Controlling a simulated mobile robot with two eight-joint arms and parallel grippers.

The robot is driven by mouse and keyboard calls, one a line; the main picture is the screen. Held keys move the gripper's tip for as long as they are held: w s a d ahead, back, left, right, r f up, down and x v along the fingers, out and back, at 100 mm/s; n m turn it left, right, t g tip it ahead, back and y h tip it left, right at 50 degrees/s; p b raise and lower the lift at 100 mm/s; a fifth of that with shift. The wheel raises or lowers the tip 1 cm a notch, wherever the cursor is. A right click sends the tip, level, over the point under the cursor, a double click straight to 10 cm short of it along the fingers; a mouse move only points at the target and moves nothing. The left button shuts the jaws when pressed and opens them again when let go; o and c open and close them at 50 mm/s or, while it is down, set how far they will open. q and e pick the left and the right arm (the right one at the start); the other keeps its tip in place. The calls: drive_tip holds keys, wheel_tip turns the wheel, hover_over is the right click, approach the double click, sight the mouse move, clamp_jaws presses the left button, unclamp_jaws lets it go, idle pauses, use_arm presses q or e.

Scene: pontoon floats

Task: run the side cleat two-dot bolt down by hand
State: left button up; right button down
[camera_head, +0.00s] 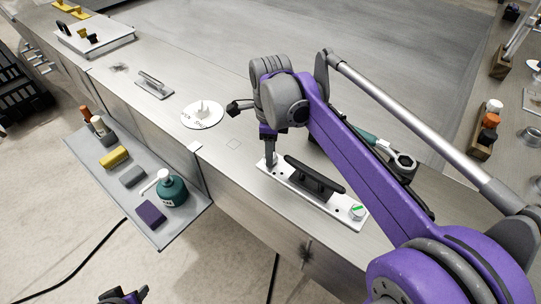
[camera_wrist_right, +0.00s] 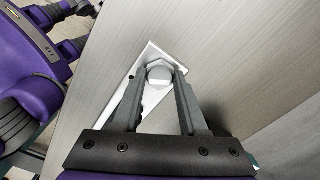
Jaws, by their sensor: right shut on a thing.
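The side cleat (camera_head: 315,180) is a black horn on a pale base plate (camera_head: 335,208) near the bench's front edge. A bolt head with a green mark (camera_head: 357,211) sits at the plate's right end. My right gripper (camera_head: 269,163) points down at the plate's left end. In the right wrist view its fingers (camera_wrist_right: 160,80) are shut on a pale bolt head (camera_wrist_right: 158,72) at the plate's corner. No dots can be made out on this bolt. A small dark and purple part at the bottom edge appears to be my left gripper (camera_head: 124,296); its jaws are unclear.
A white disc (camera_head: 202,114) with a peg and a small handled plate (camera_head: 154,85) lie left on the bench. A green-handled wrench (camera_head: 385,150) lies behind my right arm. A lower shelf holds a green pump bottle (camera_head: 171,188) and coloured blocks. Bare metal surrounds the cleat.

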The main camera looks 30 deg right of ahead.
drive_tip(key=m, duration=0.6)
drive_tip(key=c, duration=0.6)
unclamp_jaws()
drive_tip(key=shift+o, duration=0.2)
